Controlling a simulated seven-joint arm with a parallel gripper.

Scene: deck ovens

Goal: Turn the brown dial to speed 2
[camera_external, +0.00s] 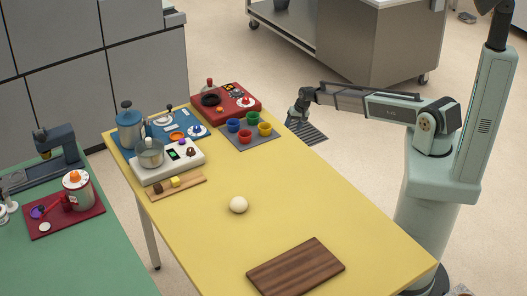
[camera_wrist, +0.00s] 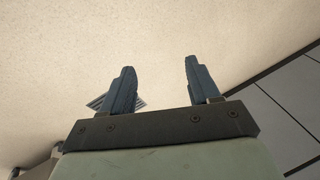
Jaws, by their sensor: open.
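The brown dial (camera_external: 190,152) is a small dark knob on the right part of a white appliance (camera_external: 165,172) with a small green-lit display (camera_external: 173,155) and a steel bowl (camera_external: 151,154). It stands on the yellow table (camera_external: 200,240) toward its far left. The dial's setting is too small to read. My gripper (camera_external: 292,118) is right of the table's far right edge, well away from the dial. In the wrist view my gripper (camera_wrist: 157,78) has its two fingers apart with nothing between them. The dial is outside the wrist view.
Colored cups (camera_external: 233,125) on a grey mat and a red board (camera_external: 240,107) lie between my gripper and the appliance. A blue board (camera_external: 160,130) with a tall blue-grey canister (camera_external: 130,125) is behind the appliance. A pale ball (camera_external: 238,205) and a wooden board (camera_external: 296,267) lie nearer.

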